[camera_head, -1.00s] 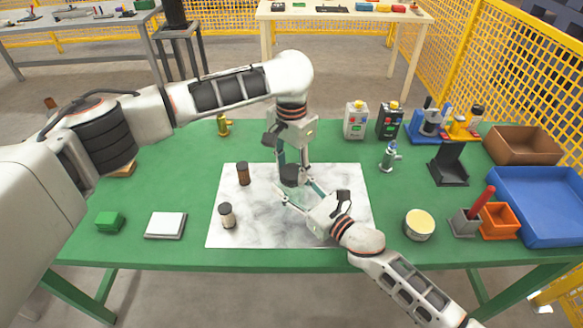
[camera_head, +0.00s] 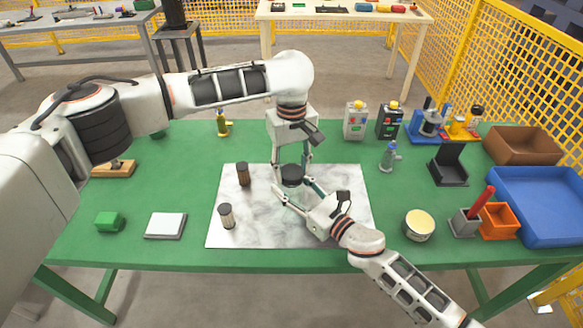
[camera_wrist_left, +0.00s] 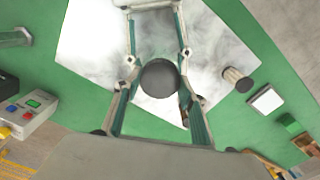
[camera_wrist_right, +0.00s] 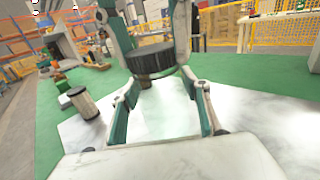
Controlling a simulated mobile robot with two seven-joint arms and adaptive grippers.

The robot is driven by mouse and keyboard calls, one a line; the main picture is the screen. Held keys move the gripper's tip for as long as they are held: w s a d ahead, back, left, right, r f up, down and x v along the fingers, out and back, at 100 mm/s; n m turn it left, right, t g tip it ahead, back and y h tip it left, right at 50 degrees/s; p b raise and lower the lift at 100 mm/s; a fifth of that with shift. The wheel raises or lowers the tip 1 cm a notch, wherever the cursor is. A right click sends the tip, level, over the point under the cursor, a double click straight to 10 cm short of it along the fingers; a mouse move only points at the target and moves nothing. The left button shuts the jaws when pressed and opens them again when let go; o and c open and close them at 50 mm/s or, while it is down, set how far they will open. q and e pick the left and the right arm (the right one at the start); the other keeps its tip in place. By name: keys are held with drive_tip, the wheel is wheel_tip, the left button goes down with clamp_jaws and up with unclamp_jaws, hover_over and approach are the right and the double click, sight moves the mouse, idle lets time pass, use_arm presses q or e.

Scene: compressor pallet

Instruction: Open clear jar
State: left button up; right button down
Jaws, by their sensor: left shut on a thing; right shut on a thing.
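The clear jar (camera_wrist_right: 165,112) stands upright on the marbled mat, its see-through body hard to make out. Its black ribbed lid (camera_head: 292,173) also shows from above as a dark disc in the left wrist view (camera_wrist_left: 159,78). My left gripper (camera_head: 292,168) points down from above, its fingers on either side of the lid, shut on it. My right gripper (camera_head: 296,190) reaches in low from the front right and is shut on the jar's body below the lid. I cannot see a gap between lid and jar.
A round cream-topped tin (camera_head: 419,224) is right of the mat. The blue tray (camera_head: 540,205) is far right. The mat's front is clear.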

sight(291, 171)
use_arm(q)
drive_tip(key=shift+r, duration=0.25)
drive_tip(key=shift+r, duration=0.9)
drive_tip(key=shift+r, duration=2)
use_arm(e)
drive_tip(key=c, duration=1)
unclamp_jaws()
